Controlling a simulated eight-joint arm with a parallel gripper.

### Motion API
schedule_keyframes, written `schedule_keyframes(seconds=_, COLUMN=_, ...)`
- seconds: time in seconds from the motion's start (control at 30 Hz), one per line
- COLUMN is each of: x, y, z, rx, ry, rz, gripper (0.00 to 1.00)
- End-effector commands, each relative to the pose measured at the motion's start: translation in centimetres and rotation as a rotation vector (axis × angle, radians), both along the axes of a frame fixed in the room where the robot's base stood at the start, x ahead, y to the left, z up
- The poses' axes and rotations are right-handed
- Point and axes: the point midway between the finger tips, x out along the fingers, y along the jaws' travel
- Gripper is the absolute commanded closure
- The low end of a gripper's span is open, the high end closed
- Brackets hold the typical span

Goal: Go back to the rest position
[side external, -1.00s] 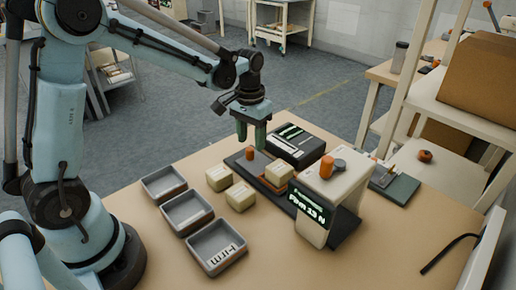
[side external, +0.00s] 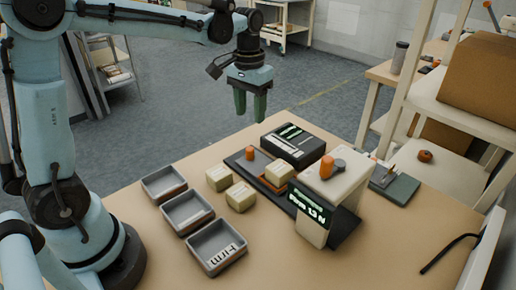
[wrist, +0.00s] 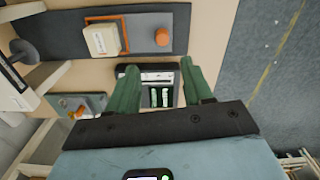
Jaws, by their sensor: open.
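My gripper (side external: 250,108) hangs above the far edge of the table, its two green fingers apart, pointing down and empty. In the wrist view the open fingers (wrist: 158,80) frame a black box with a display (wrist: 147,76), which lies below them. In the side view that black box (side external: 294,146) sits at the back of the table. A cream wadding block (side external: 279,172) rests in an orange frame on a dark plate; it also shows in the wrist view (wrist: 102,40). Two more cream blocks (side external: 219,178) (side external: 240,196) lie on the tabletop.
Three grey trays (side external: 164,184) stand in a row at left; the front one bears lettering. A cream tester (side external: 314,215) with a lit display reading about 13 N stands at right. An orange knob (side external: 250,153) stands on the dark plate. A shelf (side external: 460,115) rises at right.

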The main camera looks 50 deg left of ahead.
Motion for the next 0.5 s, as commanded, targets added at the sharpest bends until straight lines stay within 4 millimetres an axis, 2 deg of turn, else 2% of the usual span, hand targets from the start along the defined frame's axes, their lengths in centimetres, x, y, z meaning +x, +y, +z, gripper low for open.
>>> schedule_keyframes(seconds=0.17, x=-1.4, y=-0.6, z=0.8, rx=0.006, ry=-0.06, rz=-0.017, gripper=0.49)
schedule_keyframes(seconds=0.5, x=-6.9, y=-2.6, z=1.8, rx=0.032, ry=-0.315, rz=-0.081, gripper=0.49)
